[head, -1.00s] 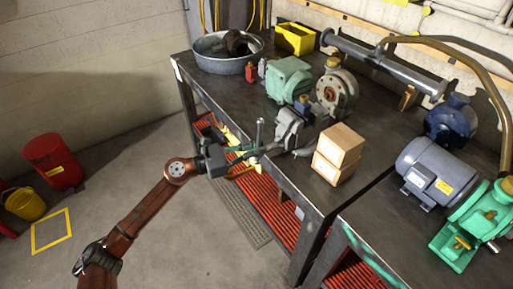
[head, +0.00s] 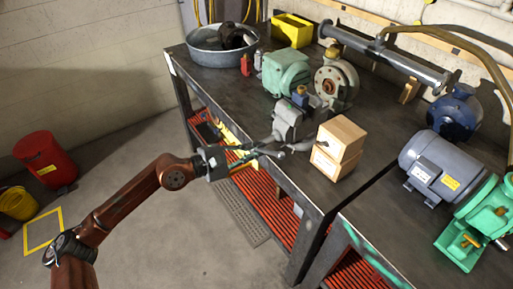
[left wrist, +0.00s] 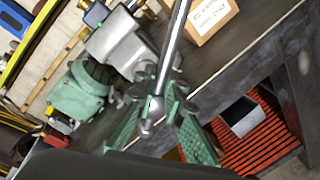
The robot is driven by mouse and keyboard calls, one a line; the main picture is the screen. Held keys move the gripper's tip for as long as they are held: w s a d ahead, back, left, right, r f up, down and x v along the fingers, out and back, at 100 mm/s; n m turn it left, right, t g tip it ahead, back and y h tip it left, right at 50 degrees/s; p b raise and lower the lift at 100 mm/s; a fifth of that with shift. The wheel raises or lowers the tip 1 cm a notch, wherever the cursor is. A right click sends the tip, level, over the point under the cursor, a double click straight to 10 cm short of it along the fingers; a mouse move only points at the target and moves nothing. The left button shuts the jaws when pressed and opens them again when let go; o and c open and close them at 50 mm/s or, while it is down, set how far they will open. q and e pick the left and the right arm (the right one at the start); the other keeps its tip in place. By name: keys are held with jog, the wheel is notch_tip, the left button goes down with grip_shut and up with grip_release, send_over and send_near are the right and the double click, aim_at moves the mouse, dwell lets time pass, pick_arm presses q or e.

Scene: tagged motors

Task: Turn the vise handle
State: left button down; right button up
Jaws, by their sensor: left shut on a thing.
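The grey vise (head: 287,120) is mounted at the front edge of the dark workbench. It also shows in the left wrist view (left wrist: 122,42), on the upper left. Its metal handle (left wrist: 174,45) is a straight rod with a round end knob, running up through the middle of the left wrist view. My left gripper (head: 247,156) is in front of the vise, beyond the bench edge. Its green finger pads (left wrist: 157,95) stand on both sides of the rod close to its knob end, shut on it. In the head view the handle is small and partly hidden. My right gripper is not in view.
Stacked cardboard boxes (head: 338,150) stand right of the vise, close to it. Behind are a green pump (head: 287,72), a metal tub (head: 222,58) and a yellow bin (head: 292,30). A grey motor (head: 437,163) sits to the right.

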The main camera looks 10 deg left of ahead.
pick_arm(q)
jog(key=shift+s+d+f+m, duration=0.1)
jog(key=shift+s+f+m, duration=0.15)
jog(key=shift+f+m, duration=0.5)
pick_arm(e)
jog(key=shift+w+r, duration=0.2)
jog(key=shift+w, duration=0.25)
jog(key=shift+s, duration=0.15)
pick_arm(q)
jog(key=c, duration=2.5)
grip_release()
jog(key=o, duration=0.4)
jog(key=shift+s+r+y, duration=0.15)
jog(key=shift+y, duration=0.15)
jog(key=shift+o, duration=0.6)
jog(key=shift+r, duration=0.15)
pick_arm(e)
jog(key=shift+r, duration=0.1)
pick_arm(q)
jog(key=v, duration=1.2)
